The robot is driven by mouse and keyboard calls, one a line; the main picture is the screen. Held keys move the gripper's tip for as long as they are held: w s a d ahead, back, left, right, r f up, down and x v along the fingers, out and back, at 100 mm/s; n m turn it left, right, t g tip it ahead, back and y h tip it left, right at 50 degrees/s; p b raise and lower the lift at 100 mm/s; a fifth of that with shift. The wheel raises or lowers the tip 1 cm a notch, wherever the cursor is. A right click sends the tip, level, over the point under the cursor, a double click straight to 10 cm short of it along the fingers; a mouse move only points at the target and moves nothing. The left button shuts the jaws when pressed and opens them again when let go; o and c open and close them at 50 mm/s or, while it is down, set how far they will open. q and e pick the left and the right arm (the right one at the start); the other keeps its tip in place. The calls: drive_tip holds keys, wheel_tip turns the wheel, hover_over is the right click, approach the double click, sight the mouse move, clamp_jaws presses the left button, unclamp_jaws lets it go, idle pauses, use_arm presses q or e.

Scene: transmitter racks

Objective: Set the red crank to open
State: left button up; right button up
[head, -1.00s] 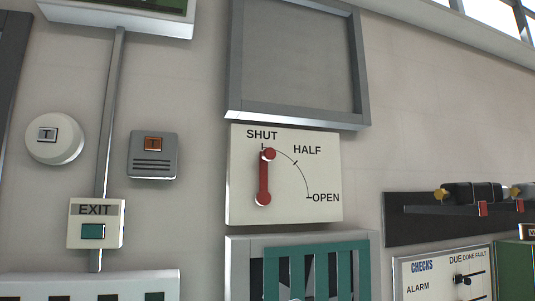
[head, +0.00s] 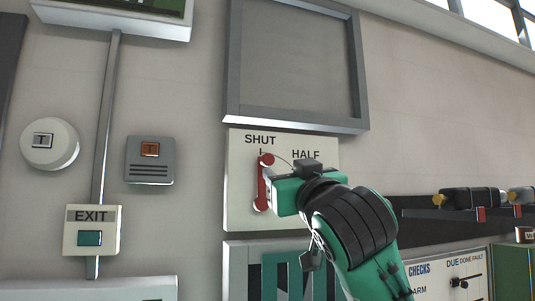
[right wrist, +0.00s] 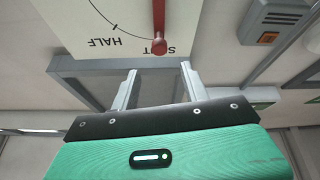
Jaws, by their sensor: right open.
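The red crank (head: 262,188) is on a white dial plate (head: 239,180) on the wall. Its arm stands upright, with its knob (head: 267,159) at the SHUT mark. In the right wrist view, which is upside down, the crank (right wrist: 159,18) and knob (right wrist: 158,46) show beyond the fingertips. My right gripper (right wrist: 158,72) is open and empty, its two fingers apart on either side of the line to the knob. In the head view the right gripper (head: 288,192) is in front of the plate, just right of the crank, and hides the OPEN mark and most of the arc. My left gripper is out of view.
A grey empty frame (head: 234,65) is above the plate, and a panel with teal bars (head: 270,275) is below. An EXIT box (head: 91,230) and a grey wall unit (head: 150,162) are to the left. A dark shelf (head: 440,213) juts out at the right.

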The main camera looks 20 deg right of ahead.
sight(269, 161)
drive_tip(key=p+x, duration=0.5)
drive_tip(key=x, duration=0.4)
drive_tip(key=shift+r, duration=0.2)
drive_tip(key=shift+p+x, duration=0.4)
drive_tip(key=shift+x, duration=0.45)
drive_tip(key=shift+f, duration=0.15)
clamp_jaws()
